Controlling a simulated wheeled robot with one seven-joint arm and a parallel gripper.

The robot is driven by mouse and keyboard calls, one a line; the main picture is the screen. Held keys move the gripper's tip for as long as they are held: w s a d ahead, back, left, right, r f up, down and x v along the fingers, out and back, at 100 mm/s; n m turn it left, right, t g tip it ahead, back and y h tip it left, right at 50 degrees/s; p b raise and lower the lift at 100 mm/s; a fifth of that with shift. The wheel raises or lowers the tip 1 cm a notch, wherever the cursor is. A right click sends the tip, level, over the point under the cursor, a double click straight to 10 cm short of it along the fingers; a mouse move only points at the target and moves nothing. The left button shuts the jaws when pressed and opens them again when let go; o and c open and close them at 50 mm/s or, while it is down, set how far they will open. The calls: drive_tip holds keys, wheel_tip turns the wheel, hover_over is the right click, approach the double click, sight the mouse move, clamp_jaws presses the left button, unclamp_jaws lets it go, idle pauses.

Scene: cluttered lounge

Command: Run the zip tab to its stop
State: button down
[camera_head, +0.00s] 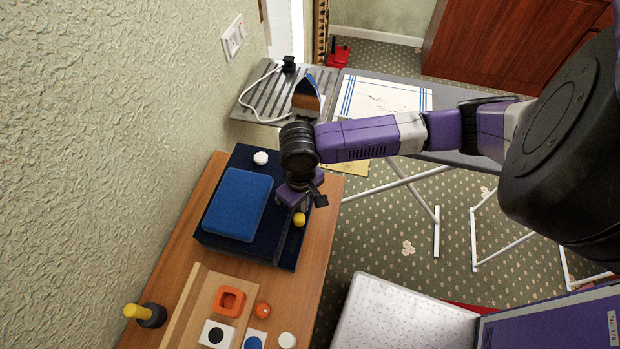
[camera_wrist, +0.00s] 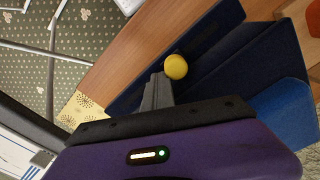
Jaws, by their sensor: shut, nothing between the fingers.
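A navy case (camera_head: 240,252) with a raised blue pad (camera_head: 238,204) on it lies on the wooden table. A round yellow knob (camera_head: 299,219), seemingly the zip tab, sits along its right side, beside a narrow strip running toward the front. In the wrist view the yellow knob (camera_wrist: 176,67) stands just past the grey fingertips (camera_wrist: 158,82) of my gripper. My gripper (camera_head: 301,205) is shut and empty, low over the case's right edge and close behind the knob. I cannot tell whether the fingers touch it. The far part of the strip is hidden under my gripper.
A white knob (camera_head: 261,158) sits at the case's back. In front lie an orange square ring (camera_head: 229,300), an orange ball (camera_head: 263,310) and several small pieces. A yellow-topped black object (camera_head: 150,315) stands front left. An ironing board with an iron (camera_head: 307,94) stands behind.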

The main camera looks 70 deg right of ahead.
sight(298, 221)
drive_tip(key=shift+a, duration=0.65)
drive_tip(key=shift+s+a, duration=0.2)
drive_tip(key=shift+a, duration=0.95)
drive_tip(key=shift+s+a, duration=0.15)
drive_tip(key=shift+a, duration=0.95)
drive_tip(key=shift+d, duration=0.8)
drive_tip(key=shift+r, duration=3.5)
drive_tip(key=shift+w, duration=0.1)
